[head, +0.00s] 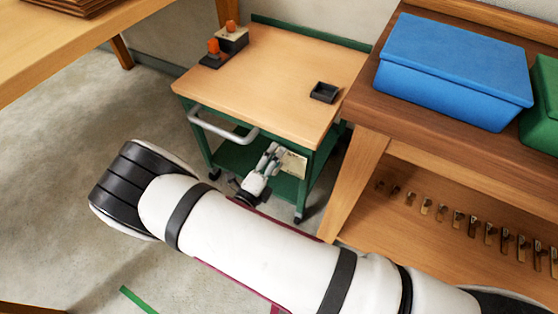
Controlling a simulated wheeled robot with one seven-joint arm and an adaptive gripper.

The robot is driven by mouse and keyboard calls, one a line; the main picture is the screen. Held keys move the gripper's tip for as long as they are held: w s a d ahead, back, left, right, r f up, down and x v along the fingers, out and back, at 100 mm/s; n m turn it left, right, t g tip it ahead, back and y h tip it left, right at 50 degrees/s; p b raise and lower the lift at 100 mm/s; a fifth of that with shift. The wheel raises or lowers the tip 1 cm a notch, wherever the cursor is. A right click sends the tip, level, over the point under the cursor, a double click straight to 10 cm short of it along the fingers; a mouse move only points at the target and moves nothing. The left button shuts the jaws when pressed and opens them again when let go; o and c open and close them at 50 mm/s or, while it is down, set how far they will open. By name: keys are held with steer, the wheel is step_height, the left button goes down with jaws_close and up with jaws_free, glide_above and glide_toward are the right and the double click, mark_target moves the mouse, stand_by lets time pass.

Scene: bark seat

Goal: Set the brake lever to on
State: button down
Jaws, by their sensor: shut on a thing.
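A green cart (325,150) with a pale wooden top (280,75) stands in the middle of the view. A cream plate (293,163) is fixed on its near side, below the top. My gripper (272,155) is at the left edge of this plate, shut on what appears to be the brake lever. The fingers hide the lever, so its shape and its setting cannot be made out. My white arm crosses the lower part of the view in front of the cart.
The cart's pale push handle (222,130) sticks out left of my gripper. Orange-topped blocks (230,40) and a small black tray (324,92) are on the cart top. A wooden bench with a blue box (455,72) stands close on the right. Open floor lies left.

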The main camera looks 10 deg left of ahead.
steer(key=shift+w+a+n, duration=0.2)
steer(key=shift+a+n, duration=0.35)
steer(key=shift+n, duration=0.25)
steer(key=c, duration=1)
jaws_free()
steer(key=v, duration=1.2)
